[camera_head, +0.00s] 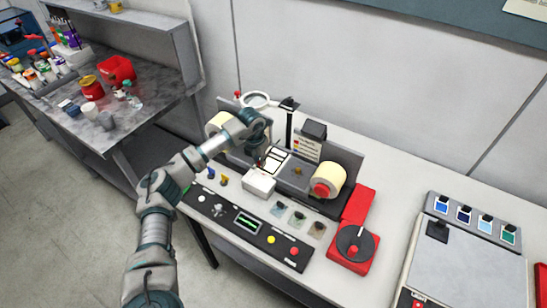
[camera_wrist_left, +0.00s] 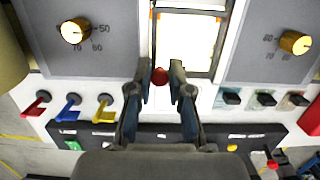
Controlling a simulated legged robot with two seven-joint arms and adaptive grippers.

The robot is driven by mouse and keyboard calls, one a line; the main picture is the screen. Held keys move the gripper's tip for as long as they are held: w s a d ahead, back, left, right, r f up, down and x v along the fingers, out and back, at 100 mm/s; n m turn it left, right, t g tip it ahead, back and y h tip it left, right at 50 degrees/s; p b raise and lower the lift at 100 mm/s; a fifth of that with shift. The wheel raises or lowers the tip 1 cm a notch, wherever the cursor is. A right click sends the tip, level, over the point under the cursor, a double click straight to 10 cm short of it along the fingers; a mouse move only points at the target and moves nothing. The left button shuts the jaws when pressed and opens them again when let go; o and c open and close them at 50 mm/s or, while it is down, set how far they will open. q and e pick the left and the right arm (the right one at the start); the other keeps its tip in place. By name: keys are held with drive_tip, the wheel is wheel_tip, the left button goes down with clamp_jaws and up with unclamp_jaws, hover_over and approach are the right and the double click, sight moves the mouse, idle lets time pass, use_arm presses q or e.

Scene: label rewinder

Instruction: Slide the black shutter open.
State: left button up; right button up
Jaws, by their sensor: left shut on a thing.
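My left gripper (camera_head: 258,161) reaches down over the middle of the label rewinder (camera_head: 228,205). In the left wrist view its two fingers (camera_wrist_left: 161,78) are closed around a small round red knob (camera_wrist_left: 160,76). The knob sits at the lower left of a bright, lit window (camera_wrist_left: 186,45) with orange marks along its edge. The bright window area lies to the right of the knob. I cannot clearly make out the black shutter's panel; only a narrow dark strip shows along the window's left side. My right gripper is not in view.
Yellow dials (camera_wrist_left: 73,31) flank the window. A label roll with a red hub (camera_head: 325,186) stands to the right, a magnifier (camera_head: 256,99) behind. Coloured toggles (camera_wrist_left: 72,103) and a control panel (camera_head: 246,227) lie in front. A red unit (camera_head: 352,243) is at the right.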

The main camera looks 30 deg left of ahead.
use_arm(q)
drive_tip(key=shift+s+a, duration=0.2)
drive_tip(key=shift+s, duration=0.5)
drive_tip(key=shift+s+p, duration=0.5)
drive_tip(key=shift+s, duration=0.35)
drive_tip(key=shift+s+a+p, duration=0.2)
drive_tip(key=shift+s+p, duration=0.15)
drive_tip(key=shift+s, duration=1.65)
drive_tip(key=o, duration=0.7)
drive_tip(key=shift+r, duration=0.1)
wheel_tip(320, 180, up, 7)
drive_tip(key=p, duration=0.4)
drive_tip(key=shift+p, duration=0.35)
